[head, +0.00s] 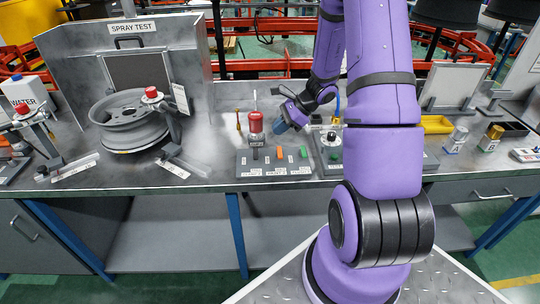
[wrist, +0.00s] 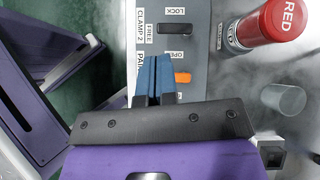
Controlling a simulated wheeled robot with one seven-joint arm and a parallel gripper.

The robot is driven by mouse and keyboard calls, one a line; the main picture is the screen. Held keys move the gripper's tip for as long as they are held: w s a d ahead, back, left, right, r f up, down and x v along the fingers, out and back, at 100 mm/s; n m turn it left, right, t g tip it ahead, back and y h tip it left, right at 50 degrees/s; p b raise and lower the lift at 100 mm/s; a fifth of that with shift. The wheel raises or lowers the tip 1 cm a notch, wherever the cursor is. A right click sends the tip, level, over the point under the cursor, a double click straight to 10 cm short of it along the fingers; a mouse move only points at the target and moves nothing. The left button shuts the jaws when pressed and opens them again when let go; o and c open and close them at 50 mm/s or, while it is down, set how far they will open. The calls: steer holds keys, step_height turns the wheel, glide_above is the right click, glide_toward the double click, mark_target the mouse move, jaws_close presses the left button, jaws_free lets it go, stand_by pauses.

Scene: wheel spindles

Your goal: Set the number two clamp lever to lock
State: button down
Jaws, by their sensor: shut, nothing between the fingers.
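The clamp 2 lever (wrist: 174,29) is a small dark handle on the grey control panel (wrist: 205,15), with LOCK and FREE labels beside it. I cannot tell surely which setting it is at. It also shows as the dark lever (head: 255,154) at the left of the panel in the head view. My gripper (wrist: 154,60) has its two blue fingers together, with nothing between them. In the wrist view the fingertips lie just below the clamp lever in the picture, apart from it. In the head view my gripper (head: 281,127) is above and behind the panel.
An orange lever (wrist: 182,78) is close beside my fingers. A green lever (head: 304,152) is at the panel's right. A red can (head: 256,122) stands behind the panel. A wheel (head: 125,122) sits at the left by the spray test booth (head: 190,60).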

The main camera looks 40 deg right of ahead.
mark_target(256, 156)
steer(key=shift+s+d+f+m+t, duration=0.1)
steer(key=shift+s+d+f+m, duration=0.1)
steer(key=shift+d+f+m, duration=0.3)
steer(key=shift+s+d+f+m+t, duration=0.1)
steer(key=shift+s+d+f+m, duration=0.15)
steer(key=shift+f, duration=0.5)
steer(key=shift+s+d+f+m+t, duration=0.15)
steer(key=shift+d+f+m, duration=0.1)
steer(key=shift+d+f, duration=0.3)
steer(key=shift+a, duration=0.1)
steer(key=x, duration=1)
steer(key=shift+f, duration=0.15)
